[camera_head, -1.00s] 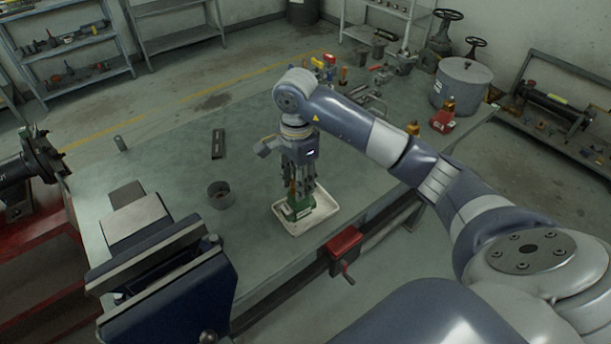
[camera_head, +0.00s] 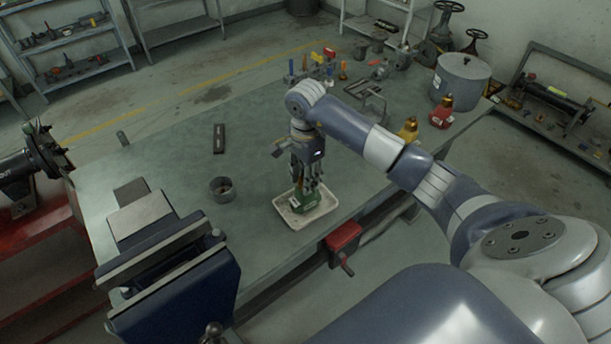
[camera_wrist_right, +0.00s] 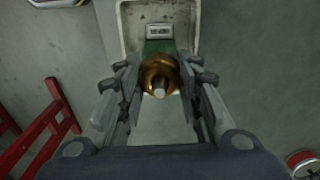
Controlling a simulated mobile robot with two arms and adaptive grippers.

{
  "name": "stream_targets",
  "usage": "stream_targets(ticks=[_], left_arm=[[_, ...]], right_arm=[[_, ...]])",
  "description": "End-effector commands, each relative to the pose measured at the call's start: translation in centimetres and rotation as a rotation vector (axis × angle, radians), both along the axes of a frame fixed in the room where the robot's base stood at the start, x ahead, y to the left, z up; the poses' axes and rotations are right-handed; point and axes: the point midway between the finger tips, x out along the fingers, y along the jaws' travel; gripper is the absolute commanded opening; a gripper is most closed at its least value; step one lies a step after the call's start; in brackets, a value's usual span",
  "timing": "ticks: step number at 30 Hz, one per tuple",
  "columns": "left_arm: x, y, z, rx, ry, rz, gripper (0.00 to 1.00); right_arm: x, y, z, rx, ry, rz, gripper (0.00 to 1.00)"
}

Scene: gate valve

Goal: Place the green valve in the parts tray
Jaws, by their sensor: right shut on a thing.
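The green valve (camera_head: 304,202) is upright in or just over the white parts tray (camera_head: 322,213) near the table's front edge; I cannot tell whether it touches the tray floor. My right gripper (camera_head: 307,186) points down from above and is shut on the valve. In the right wrist view, the valve's brass top (camera_wrist_right: 160,75) sits between the fingers (camera_wrist_right: 160,92), with the green body (camera_wrist_right: 158,46) and a small label beyond it. The tray's wall (camera_wrist_right: 125,30) shows around it. My left gripper is not in view.
A dark round cup (camera_head: 221,189) and a flat black piece (camera_head: 219,138) lie left of the tray. A blue vise (camera_head: 170,270) stands at the front left. A red vise-like part (camera_head: 343,237) is on the front edge. Several tools and a grey pot (camera_head: 461,80) are at the back.

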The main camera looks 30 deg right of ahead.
Motion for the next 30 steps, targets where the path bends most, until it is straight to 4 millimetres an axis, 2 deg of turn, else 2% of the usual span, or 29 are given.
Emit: stream_targets(ticks=[1, 3, 17, 20, 30], left_arm=[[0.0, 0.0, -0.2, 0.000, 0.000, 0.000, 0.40], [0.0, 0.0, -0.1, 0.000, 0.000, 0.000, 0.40], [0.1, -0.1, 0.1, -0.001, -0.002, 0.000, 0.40], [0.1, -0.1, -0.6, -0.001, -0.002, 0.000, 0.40], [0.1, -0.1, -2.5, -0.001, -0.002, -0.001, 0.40]], right_arm=[[0.0, 0.0, -0.1, -0.001, 0.000, 0.000, 0.37], [0.0, 0.0, -0.1, 0.000, 0.000, 0.000, 0.53], [0.1, 0.0, 0.5, 0.000, -0.002, 0.000, 0.53], [0.2, -0.1, 2.0, -0.002, -0.006, 0.001, 0.53], [0.1, -0.1, 9.2, -0.003, -0.005, 0.000, 0.53]])
